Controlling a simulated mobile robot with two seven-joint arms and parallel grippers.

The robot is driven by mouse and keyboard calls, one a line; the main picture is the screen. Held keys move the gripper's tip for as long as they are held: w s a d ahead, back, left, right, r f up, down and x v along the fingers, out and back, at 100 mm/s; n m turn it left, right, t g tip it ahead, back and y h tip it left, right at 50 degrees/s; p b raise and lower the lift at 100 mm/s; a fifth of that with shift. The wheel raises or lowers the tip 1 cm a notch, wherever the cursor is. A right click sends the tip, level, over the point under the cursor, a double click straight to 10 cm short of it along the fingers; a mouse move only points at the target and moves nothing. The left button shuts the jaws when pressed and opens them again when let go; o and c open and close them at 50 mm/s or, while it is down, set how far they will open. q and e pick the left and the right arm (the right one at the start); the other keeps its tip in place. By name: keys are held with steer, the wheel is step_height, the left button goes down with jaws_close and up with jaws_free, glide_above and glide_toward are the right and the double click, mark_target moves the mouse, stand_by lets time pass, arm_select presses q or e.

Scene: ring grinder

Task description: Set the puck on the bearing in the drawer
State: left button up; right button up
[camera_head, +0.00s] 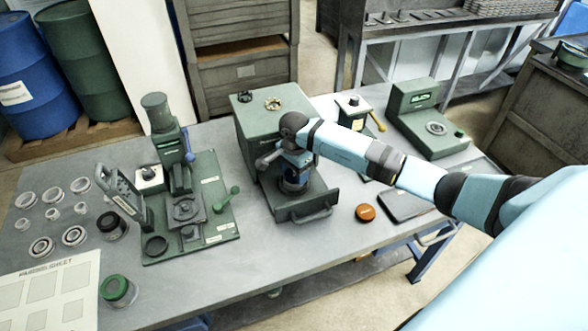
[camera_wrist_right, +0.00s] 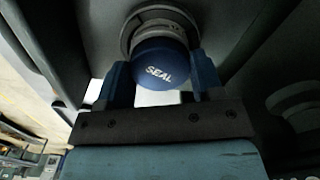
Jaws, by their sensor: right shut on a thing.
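The blue puck marked SEAL (camera_wrist_right: 160,62) is between the fingers of my right gripper (camera_wrist_right: 161,78) in the right wrist view. A round grey metal ring, which looks like the bearing (camera_wrist_right: 150,15), shows just behind the puck. Whether the two touch, I cannot tell. In the head view my right gripper (camera_head: 292,163) is over the open drawer (camera_head: 320,197) of the green cabinet (camera_head: 243,115), with blue showing below it. My arm and gripper hide most of the drawer's inside. My left gripper is in neither view.
An orange puck (camera_head: 366,212) and a dark flat tray (camera_head: 404,204) lie right of the drawer. A green press (camera_head: 178,165) stands left. Several rings and a parts sheet (camera_head: 50,290) are at far left. A green gauge stand (camera_head: 415,100) is at back right.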

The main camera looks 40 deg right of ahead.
mark_target(294, 173)
steer(key=shift+a, duration=0.1)
steer(key=shift+f, duration=0.2)
steer(key=o, duration=0.6)
steer(key=shift+r, duration=0.15)
steer(key=shift+r, duration=0.25)
step_height(294, 173, up, 12)
steer(key=b, duration=0.2)
steer(key=shift+f+b, duration=0.15)
steer(key=shift+b, duration=0.15)
